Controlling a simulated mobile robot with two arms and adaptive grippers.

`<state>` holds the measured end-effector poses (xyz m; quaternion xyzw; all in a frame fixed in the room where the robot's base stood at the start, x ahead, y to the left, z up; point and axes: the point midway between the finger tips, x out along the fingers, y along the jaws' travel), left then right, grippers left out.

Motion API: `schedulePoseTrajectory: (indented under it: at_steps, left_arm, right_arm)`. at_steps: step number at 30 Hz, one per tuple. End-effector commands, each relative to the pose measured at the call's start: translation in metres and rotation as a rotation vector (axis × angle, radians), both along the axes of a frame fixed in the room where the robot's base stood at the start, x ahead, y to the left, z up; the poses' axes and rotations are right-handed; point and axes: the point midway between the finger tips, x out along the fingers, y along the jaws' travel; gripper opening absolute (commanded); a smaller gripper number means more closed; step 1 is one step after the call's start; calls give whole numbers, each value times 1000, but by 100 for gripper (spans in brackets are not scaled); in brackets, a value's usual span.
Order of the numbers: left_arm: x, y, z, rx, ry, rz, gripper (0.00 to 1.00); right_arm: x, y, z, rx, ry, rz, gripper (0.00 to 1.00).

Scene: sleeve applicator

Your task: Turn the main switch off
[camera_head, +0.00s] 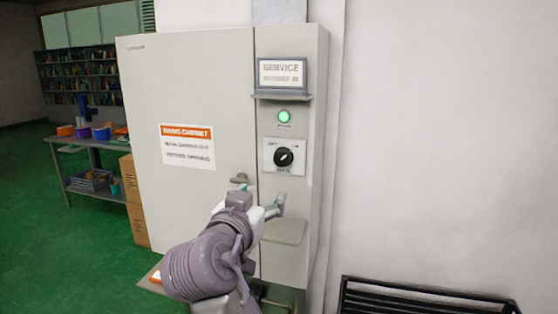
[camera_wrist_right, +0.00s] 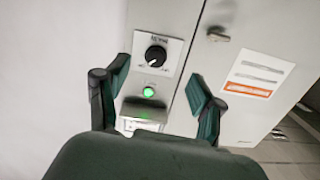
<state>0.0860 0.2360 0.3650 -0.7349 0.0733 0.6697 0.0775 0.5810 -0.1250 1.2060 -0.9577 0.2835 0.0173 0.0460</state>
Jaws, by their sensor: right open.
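The main switch (camera_head: 284,157) is a black rotary knob on a white plate, on the grey cabinet's narrow right-hand panel. Its pale pointer mark seems to point to the upper right; the small labels are hard to read. A lit green lamp (camera_head: 284,116) sits above it. My right gripper (camera_head: 260,204) is below and left of the knob, apart from it, open and empty. In the right wrist view, turned about upside down, the knob (camera_wrist_right: 156,56) shows beyond and between the open fingers (camera_wrist_right: 158,92). My left gripper is not in view.
The cabinet door (camera_head: 190,90) has a handle (camera_head: 240,179) close to my right gripper. A black rack (camera_head: 430,300) stands at lower right. A workbench (camera_head: 95,142) is far left.

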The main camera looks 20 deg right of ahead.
Motion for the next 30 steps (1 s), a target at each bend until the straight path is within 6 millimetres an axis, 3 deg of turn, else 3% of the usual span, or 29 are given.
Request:
schedulePoseTrajectory:
  at_steps: [1,5,21,30]
  left_arm:
    - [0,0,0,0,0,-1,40]
    - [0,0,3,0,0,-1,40]
    - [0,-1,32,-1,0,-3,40]
    - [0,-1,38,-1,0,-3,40]
  right_arm:
    - [-1,3,15,-3,-34,-10,68]
    - [2,2,29,-7,-71,-25,68]
    - [87,-56,31,-10,-66,-26,68]
    - [110,-71,28,-7,-68,-22,68]
